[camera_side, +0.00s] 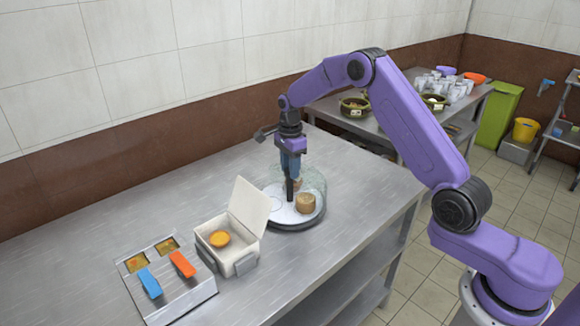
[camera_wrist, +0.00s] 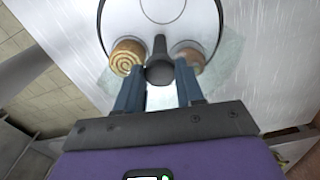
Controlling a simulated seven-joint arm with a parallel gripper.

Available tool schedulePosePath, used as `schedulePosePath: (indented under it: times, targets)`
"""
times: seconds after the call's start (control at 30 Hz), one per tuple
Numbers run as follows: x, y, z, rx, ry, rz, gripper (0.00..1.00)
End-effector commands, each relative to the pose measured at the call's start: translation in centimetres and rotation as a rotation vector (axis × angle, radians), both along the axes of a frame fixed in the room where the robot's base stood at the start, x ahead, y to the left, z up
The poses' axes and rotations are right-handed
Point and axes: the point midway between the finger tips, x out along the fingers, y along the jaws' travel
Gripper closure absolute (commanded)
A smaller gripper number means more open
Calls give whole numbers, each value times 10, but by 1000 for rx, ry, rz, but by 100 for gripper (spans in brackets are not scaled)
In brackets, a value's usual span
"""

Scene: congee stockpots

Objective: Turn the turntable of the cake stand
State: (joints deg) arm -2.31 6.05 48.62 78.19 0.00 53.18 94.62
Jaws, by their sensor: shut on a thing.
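The cake stand's turntable (camera_side: 280,214) is a round white disc on a dark base on the steel table. It also shows at the top of the wrist view (camera_wrist: 118,18). A dark upright knob (camera_wrist: 160,70) stands on it. My gripper (camera_side: 290,172) points down over the disc, shut on this knob, with its blue fingers on either side. A round tan cake (camera_side: 306,204) sits on the disc to the right of the knob. A second cake (camera_wrist: 188,54) is partly hidden behind my gripper in the side view.
A clear cover (camera_side: 315,180) shows around the back of the stand. An open white box (camera_side: 243,262) holding an orange-yellow round item (camera_side: 219,239) stands front left. Beside it is a metal unit (camera_side: 188,298) with blue and orange handles. The table's left rear is clear.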

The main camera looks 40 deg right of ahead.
Motion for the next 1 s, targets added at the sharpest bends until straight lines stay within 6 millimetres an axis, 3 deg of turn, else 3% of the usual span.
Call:
schedulePosePath:
  times: [0.37,0.97,1.0]
  targets:
    - [0,0,0,0,1,-98,100]
    - [0,0,0,0,1,-117,100]
    - [0,0,0,0,1,-117,53]
